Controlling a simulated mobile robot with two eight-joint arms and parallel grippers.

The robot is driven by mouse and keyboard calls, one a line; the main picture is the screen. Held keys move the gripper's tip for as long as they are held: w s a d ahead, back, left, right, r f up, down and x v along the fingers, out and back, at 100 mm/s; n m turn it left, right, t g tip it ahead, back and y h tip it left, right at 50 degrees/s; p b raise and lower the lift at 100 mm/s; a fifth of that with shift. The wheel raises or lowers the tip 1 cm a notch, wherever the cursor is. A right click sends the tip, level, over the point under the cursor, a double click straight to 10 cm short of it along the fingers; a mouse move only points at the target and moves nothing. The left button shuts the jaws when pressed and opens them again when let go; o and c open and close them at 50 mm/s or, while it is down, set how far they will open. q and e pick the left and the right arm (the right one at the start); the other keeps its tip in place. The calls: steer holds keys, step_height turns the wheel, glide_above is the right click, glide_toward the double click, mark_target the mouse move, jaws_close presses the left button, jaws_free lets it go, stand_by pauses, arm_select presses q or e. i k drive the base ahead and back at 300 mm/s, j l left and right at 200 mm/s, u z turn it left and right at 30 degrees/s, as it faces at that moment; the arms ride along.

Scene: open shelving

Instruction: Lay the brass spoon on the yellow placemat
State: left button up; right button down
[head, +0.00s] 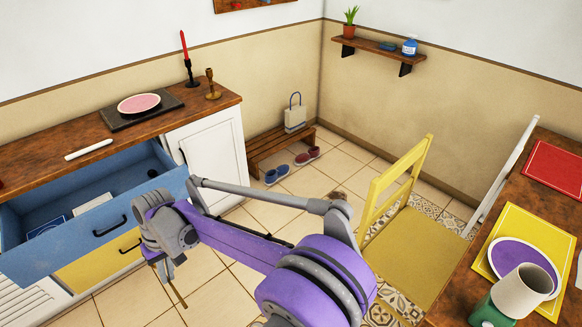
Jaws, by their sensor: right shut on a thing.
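The yellow placemat (516,222) lies on the wooden table at the right, with a purple plate (527,259) on it. My right gripper (166,271) is at the left, in front of the open blue drawer and well away from the placemat. It points down and is shut on a thin brass-coloured piece, which looks like the handle of the brass spoon (179,296). The rest of the spoon is hidden or too small to make out. My left gripper is out of view.
A pale cylinder (522,292) and a green object (489,314) overlap the placemat's near side. A yellow chair (420,250) stands between my right arm and the table (490,215). The blue drawer (120,215) sticks out from the counter. A red placemat (556,167) lies farther back.

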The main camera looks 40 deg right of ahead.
mark_target(532, 240)
steer(key=k+l+z, duration=0.65)
steer(key=l+z, duration=0.3)
steer(key=l, duration=0.15)
steer(key=l+z, duration=0.4)
steer(key=l, duration=0.15)
